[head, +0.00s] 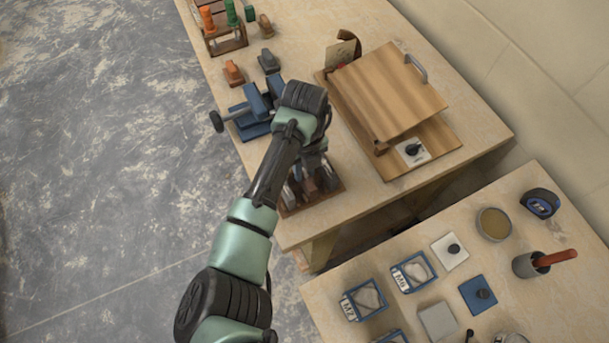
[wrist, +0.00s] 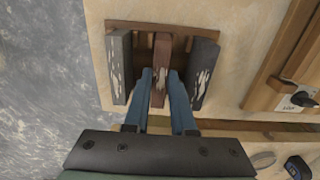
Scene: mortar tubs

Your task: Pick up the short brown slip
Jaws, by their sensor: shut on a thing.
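The short brown slip (wrist: 161,55) stands between two dark grey slips, a left one (wrist: 120,66) and a right one (wrist: 203,72), in a wooden rack (wrist: 150,26). All three slips have pale worn patches. My gripper (wrist: 160,82) has its two blue-grey fingers on either side of the brown slip, shut on it. The brown slip still appears to be within the rack; I cannot tell whether it is lifted at all. In the head view my arm reaches over the rack (head: 328,194) at the table's near corner and partly hides it and the slips.
A blue vise-like tool (head: 255,108) stands left of my wrist. A wooden board with a handle (head: 390,85) lies to the right. A tool rack (head: 226,42) is at the back. A second table (head: 400,320) at lower right holds boxes, tubs and a mug.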

